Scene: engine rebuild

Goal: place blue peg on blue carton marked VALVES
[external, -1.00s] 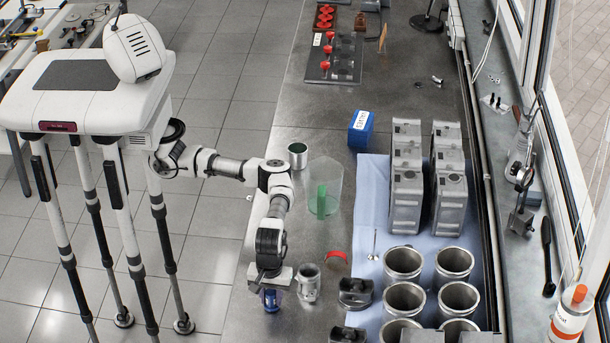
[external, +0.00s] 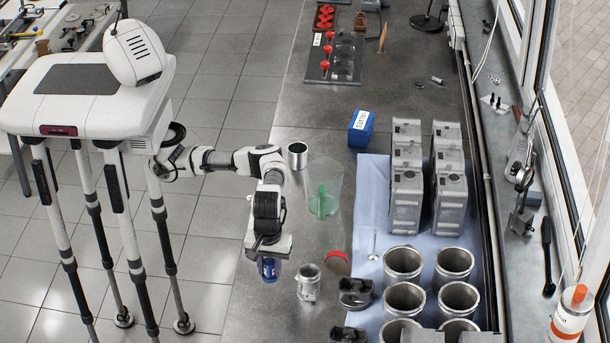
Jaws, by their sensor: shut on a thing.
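The blue peg (external: 268,271) hangs below my gripper (external: 268,256) at the left edge of the bench. My gripper is shut on its upper part and hides that part. The blue carton (external: 361,132) with a white label stands on the bench farther back and to the right, beside the far end of the light blue cloth. The label's text is too small to read surely. The top of the carton looks clear. My gripper and the peg are well apart from it.
A metal cup (external: 308,283) and a red disc (external: 337,263) are near the peg. Grey engine blocks (external: 407,180) stand right of the carton.

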